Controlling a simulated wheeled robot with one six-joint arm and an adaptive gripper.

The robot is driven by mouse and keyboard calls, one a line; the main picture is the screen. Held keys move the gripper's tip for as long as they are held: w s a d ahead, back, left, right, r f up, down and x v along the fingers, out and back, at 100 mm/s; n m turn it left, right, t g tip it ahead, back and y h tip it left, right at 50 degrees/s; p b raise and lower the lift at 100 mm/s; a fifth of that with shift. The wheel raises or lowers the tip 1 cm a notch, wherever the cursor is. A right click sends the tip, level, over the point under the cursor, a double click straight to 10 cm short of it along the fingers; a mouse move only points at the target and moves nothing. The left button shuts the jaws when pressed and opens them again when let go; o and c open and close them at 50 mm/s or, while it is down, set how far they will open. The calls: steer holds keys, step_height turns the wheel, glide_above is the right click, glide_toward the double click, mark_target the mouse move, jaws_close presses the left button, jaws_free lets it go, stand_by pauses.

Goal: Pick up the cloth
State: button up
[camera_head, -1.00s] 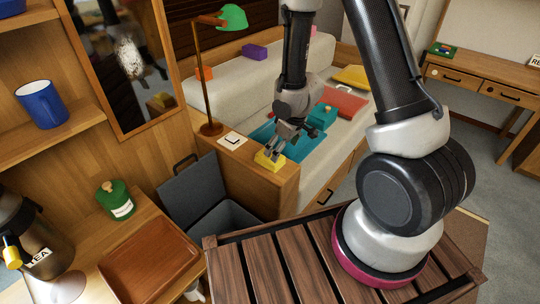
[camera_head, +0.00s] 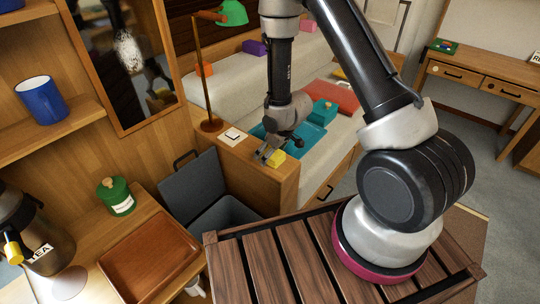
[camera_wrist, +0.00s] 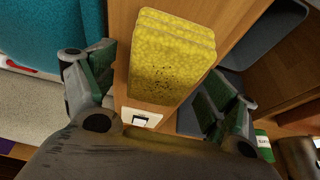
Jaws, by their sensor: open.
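The cloth is a yellow, speckled, folded block (camera_head: 277,158) on the wooden ledge in the head view. In the wrist view the cloth (camera_wrist: 170,58) lies between the two fingers, with its layered edges showing. My gripper (camera_head: 266,153) is just above and left of the cloth in the head view, covering part of it. In the wrist view my gripper (camera_wrist: 158,92) is open, one finger on each side of the cloth with gaps between.
A white switch plate (camera_head: 233,137) and a lamp with a green shade (camera_head: 209,126) are on the same ledge. A teal item (camera_head: 322,112) lies behind on the couch. A grey open bin (camera_head: 228,213) stands below the ledge. A brown tray (camera_head: 150,258) sits at front left.

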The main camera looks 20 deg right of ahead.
steer(key=shift+f, duration=0.2)
stand_by(0.5)
steer(key=c, duration=1.1)
